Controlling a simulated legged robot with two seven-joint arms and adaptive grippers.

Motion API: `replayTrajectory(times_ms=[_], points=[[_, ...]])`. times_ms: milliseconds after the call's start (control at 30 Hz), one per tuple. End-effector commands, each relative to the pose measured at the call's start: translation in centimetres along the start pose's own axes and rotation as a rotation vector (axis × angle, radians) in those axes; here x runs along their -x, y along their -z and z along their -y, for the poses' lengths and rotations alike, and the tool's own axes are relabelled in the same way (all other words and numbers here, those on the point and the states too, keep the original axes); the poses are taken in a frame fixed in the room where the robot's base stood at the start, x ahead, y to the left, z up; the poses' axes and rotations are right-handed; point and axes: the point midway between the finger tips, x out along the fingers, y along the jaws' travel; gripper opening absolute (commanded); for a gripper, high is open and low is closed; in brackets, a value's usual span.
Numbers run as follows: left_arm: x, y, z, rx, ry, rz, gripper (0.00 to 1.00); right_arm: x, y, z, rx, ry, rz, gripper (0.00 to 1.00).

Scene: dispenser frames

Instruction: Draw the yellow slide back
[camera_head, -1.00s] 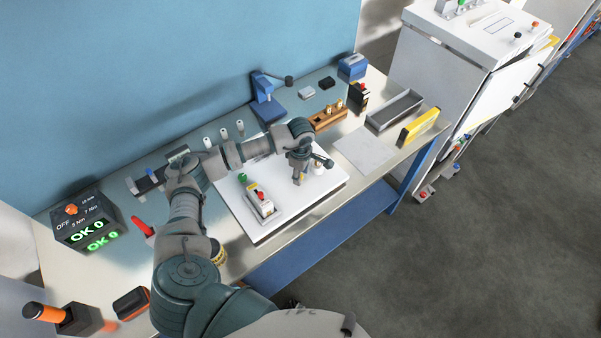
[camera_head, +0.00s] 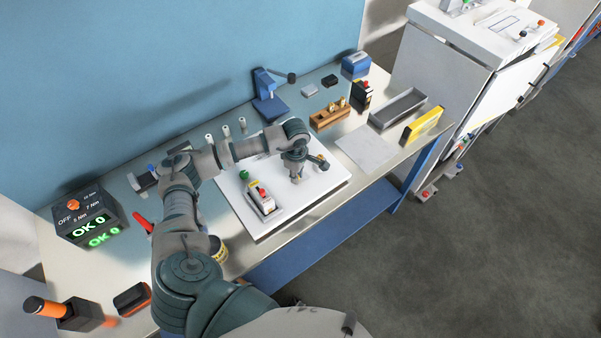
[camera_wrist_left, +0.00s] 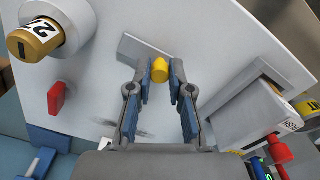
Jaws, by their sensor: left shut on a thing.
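The yellow slide (camera_wrist_left: 160,70) shows in the left wrist view as a small yellow knob beside a grey bar (camera_wrist_left: 143,50) on the white board (camera_wrist_left: 100,60). My left gripper (camera_wrist_left: 161,76) has its two fingertips on either side of the knob and is shut on it. In the head view, my left gripper (camera_head: 296,175) points down at the right part of the white board (camera_head: 325,190). The gripper and wrist hide the slide there. My right gripper is in neither view.
A white and grey device with a red button (camera_head: 262,198) stands on the board, left of the gripper. In the wrist view, a gold-capped cylinder (camera_wrist_left: 35,40) and a red block (camera_wrist_left: 56,98) are at the left. A wooden rack (camera_head: 325,119) stands behind the board.

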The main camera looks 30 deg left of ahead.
Motion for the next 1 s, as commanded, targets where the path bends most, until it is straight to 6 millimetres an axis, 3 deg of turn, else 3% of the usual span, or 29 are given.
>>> replayTrajectory(times_ms=[100, 133, 200, 500, 633, 1000], points=[[-0.1, 0.2, 0.1, 0.001, 0.007, -0.004, 0.0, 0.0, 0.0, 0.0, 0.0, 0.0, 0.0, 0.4], [-0.1, 0.2, 0.2, 0.001, 0.007, -0.005, 0.27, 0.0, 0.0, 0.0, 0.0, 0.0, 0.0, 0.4], [-0.1, 0.2, 0.2, 0.001, 0.007, -0.004, 0.44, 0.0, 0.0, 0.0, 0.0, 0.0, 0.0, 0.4], [0.0, 0.1, 0.0, 0.0, 0.005, -0.003, 0.46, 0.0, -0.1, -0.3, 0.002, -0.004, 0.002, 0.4], [1.0, 0.0, 0.0, 0.001, 0.003, -0.001, 0.46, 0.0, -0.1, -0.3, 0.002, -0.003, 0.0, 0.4], [8.8, 0.2, -0.1, 0.001, 0.002, -0.001, 0.46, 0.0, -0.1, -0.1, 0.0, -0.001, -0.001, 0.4]])
